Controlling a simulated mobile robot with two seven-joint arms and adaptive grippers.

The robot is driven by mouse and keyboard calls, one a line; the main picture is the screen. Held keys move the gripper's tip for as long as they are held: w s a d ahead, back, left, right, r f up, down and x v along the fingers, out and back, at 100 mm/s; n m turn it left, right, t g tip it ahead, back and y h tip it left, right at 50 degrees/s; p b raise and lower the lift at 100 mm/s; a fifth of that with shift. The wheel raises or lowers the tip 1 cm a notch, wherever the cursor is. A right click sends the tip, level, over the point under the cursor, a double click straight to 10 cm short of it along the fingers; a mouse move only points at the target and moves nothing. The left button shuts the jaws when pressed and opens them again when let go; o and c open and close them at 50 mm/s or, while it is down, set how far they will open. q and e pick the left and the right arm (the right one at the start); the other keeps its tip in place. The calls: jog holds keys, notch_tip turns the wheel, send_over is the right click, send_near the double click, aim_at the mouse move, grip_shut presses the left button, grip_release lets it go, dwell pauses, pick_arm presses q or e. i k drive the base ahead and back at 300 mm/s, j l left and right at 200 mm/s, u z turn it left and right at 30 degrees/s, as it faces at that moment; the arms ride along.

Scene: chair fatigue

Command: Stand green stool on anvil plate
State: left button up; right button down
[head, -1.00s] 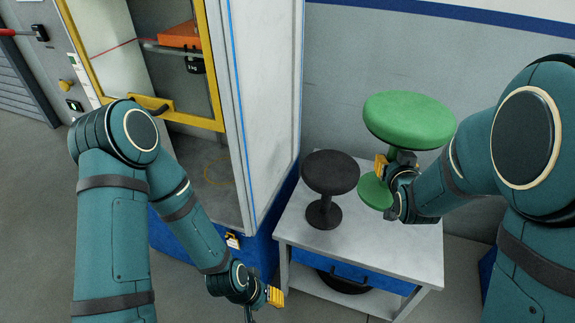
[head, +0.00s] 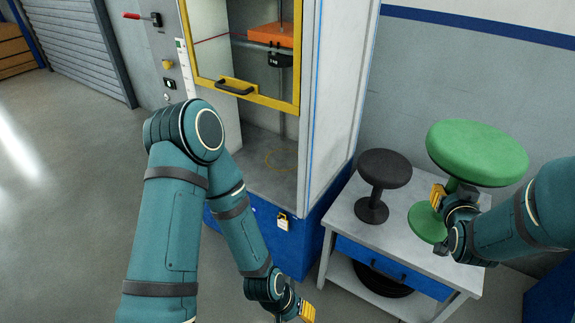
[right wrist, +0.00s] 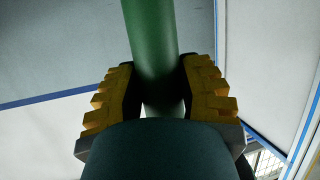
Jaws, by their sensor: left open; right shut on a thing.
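The green stool (head: 477,154) is upright in the head view, over the right part of the small grey table. My right gripper (head: 440,197) is shut around its post, which also shows between the fingers in the right wrist view (right wrist: 151,40). I cannot tell whether its round base clears the tabletop. The cabinet to the left has a grey floor plate (head: 262,180) with a thin yellow ring, apparently the anvil plate. No stool stands on the visible part. My left gripper (head: 308,311) is open, low at the bottom edge, in front of the cabinet.
A black stool (head: 384,169) stands on the table (head: 340,215), left of the green one. The cabinet's yellow-framed door (head: 238,88) is raised, leaving the lower front open. An orange weight (head: 270,35) hangs inside. Open floor lies to the left.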

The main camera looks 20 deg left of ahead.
aim_at(279, 157)
jog(key=k+u, duration=0.1)
jog(key=u, duration=0.2)
jog(key=k+u, duration=0.1)
jog(key=u, duration=0.2)
jog(key=j+u, duration=0.1)
jog(key=u, duration=0.2)
jog(key=j+u, duration=0.15)
jog(key=u, duration=0.15)
jog(key=i+j, duration=0.1)
jog(key=j, duration=1)
jog(key=i+j, duration=0.15)
jog(key=j, duration=0.4)
jog(key=i+l, duration=1)
jog(key=l, duration=0.15)
